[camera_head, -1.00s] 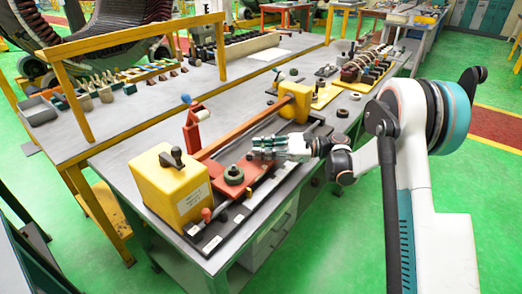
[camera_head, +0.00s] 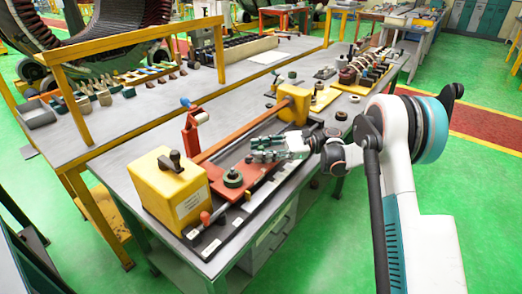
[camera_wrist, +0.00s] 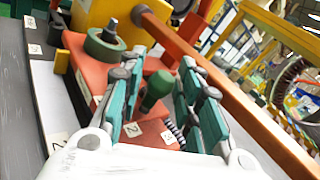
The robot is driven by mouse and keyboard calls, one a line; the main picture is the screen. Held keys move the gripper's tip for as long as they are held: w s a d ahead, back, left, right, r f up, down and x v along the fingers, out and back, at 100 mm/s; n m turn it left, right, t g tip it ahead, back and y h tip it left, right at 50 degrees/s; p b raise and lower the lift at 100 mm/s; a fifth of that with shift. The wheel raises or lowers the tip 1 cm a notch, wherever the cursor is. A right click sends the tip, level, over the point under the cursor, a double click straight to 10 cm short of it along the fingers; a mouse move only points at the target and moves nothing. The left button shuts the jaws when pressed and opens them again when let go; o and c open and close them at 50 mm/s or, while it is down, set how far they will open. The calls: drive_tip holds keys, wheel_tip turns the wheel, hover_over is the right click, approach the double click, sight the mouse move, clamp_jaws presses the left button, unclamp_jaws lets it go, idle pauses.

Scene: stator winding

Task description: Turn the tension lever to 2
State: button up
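The winding device has a rust-red plate (camera_head: 225,178) with a green ring (camera_head: 232,178) on it. In the wrist view a dark green knob (camera_wrist: 157,88), apparently the tension lever's handle, stands on the plate between my fingers. My gripper (camera_wrist: 158,68) is open, with one teal finger on each side of the knob and gaps visible. In the head view my gripper (camera_head: 258,150) is low over the device and hides the knob. A small white label (camera_wrist: 132,130) reading 2 lies beside the left finger. The lever's arm and pointer are mostly hidden.
A yellow box (camera_head: 165,195) with a black handle stands at the device's near end, a yellow block (camera_head: 293,105) at the far end. An orange-brown bar (camera_head: 245,135) runs between them beside my gripper. A red post (camera_head: 192,135) stands behind.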

idle(0.3)
drive_tip(key=d, duration=0.4)
drive_tip(key=w+d, duration=0.1)
drive_tip(key=d, duration=0.3)
drive_tip(key=w+d, duration=0.1)
drive_tip(key=d, duration=0.3)
drive_tip(key=shift+w, duration=0.15)
drive_tip(key=shift+a, duration=0.1)
